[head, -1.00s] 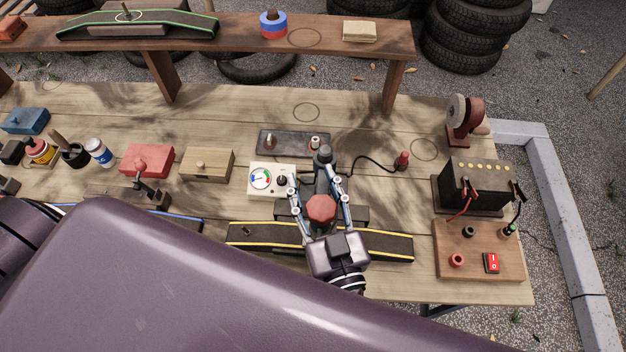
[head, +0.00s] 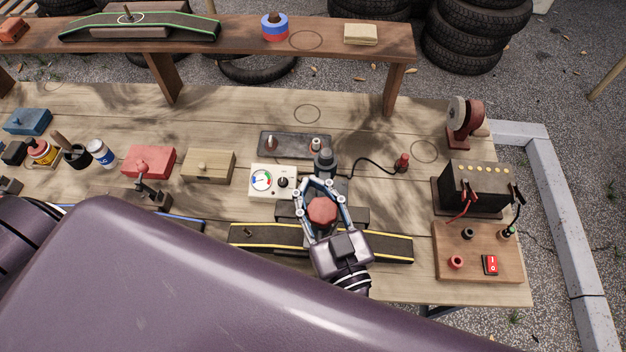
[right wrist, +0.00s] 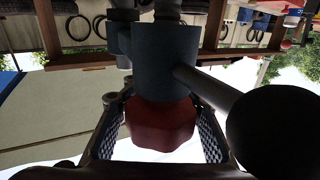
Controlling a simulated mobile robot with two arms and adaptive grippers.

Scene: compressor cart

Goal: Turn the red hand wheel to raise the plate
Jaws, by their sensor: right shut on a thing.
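The red hand wheel (head: 322,211) is many-sided and sits between the fingers of my right gripper (head: 319,186), which is shut on it. In the right wrist view the wheel (right wrist: 160,127) sits between the two ribbed fingers, below a dark grey cylinder with a thick side bar (right wrist: 205,88). A black strip with yellow edges (head: 390,246) lies across the bench on both sides of the wrist; its middle is hidden by my gripper. I cannot tell for sure which part is the plate. My left gripper is not in view.
A white gauge box (head: 258,190) stands just left of the wheel. A dark tray with two pegs (head: 293,146) lies behind it. A black cable runs to a red plug (head: 402,162). A battery (head: 475,187) and a switch board (head: 450,242) stand at the right.

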